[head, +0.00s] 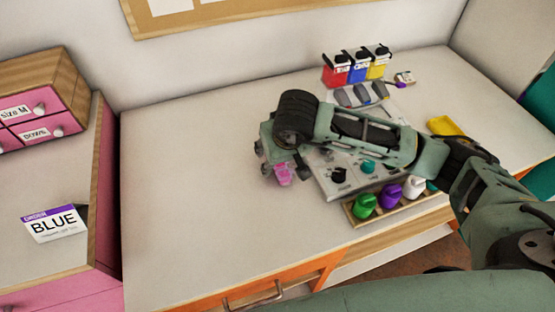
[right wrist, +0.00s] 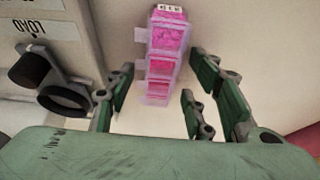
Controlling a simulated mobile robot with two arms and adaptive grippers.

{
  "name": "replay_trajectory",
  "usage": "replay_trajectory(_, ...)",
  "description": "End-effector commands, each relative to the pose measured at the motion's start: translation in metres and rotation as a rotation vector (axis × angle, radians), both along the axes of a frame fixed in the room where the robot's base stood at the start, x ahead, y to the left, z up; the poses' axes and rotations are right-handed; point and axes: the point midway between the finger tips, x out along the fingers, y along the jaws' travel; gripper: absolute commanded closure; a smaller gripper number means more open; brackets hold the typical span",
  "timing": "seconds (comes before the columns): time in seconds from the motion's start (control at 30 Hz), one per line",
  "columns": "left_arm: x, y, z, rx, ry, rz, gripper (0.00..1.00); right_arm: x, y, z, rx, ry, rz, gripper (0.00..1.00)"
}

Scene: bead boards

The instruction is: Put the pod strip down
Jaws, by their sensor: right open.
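The pod strip (right wrist: 165,45) is a pink, see-through row of joined pods with small side tabs. In the right wrist view it lies between the spread fingers of my right gripper (right wrist: 160,92), with a gap on the left and a narrower one on the right. In the head view the strip (head: 283,175) shows at the right gripper (head: 284,166), left of the grey board; it appears to rest on the pale table top. The right gripper is open, low over the table. My left gripper is not in view.
A grey board (head: 328,182) with knobs lies right of the gripper, partly under my arm. A wooden tray (head: 352,215) holds several coloured bottles. Red, blue and yellow boxes (head: 358,72) stand at the back. The table (head: 190,190) is clear at left, beside pink drawers (head: 45,133).

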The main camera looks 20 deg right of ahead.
Motion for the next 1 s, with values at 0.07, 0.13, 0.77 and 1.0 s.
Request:
replay_trajectory(0.07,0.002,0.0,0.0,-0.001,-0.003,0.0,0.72,0.0,0.0,0.0,0.0,0.0,0.0,0.56)
replay_trajectory(0.13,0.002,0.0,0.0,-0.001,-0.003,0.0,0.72,0.0,0.0,0.0,0.0,0.0,0.0,0.62)
replay_trajectory(0.77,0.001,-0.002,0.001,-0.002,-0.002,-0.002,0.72,0.0,0.0,0.002,0.0,-0.001,-0.001,0.98)
replay_trajectory(1.0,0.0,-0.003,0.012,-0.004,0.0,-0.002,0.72,0.001,-0.001,0.026,-0.001,-0.004,-0.003,0.98)
